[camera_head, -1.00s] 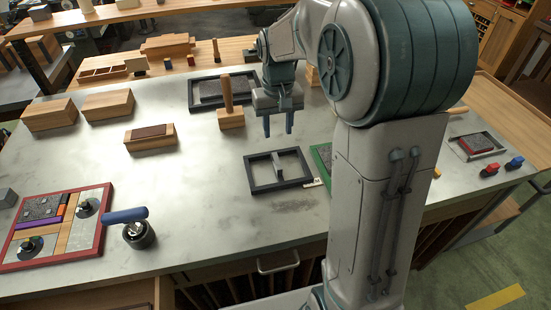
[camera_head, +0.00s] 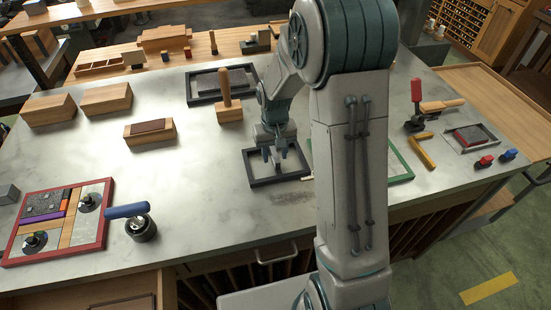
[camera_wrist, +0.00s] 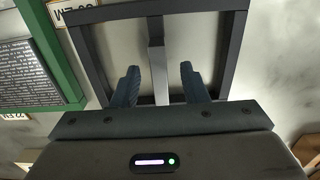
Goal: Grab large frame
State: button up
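A dark rectangular frame (camera_head: 281,181) lies flat on the table. A grey bar (camera_wrist: 156,52) crosses its middle in the wrist view, where the frame's dark side (camera_wrist: 229,45) also shows. My gripper (camera_head: 275,156) points down over this frame. In the wrist view my gripper (camera_wrist: 160,84) is open, with one finger on each side of the bar. I see gaps between the fingers and the bar; I cannot tell their height above the table. Another dark frame (camera_head: 190,94), holding a grey slab, lies farther back and looks larger.
A green frame (camera_head: 403,165) lies close on the right, partly hidden by my arm. A wooden block with an upright handle (camera_head: 226,100) stands behind. A red-edged tray (camera_head: 107,215) and a blue-handled roller (camera_head: 140,228) are at left.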

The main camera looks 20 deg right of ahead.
jog(key=shift+f, duration=0.6)
grip_shut()
jog(key=shift+w+r, duration=0.1)
jog(key=shift+r, duration=0.05)
dwell(0.8)
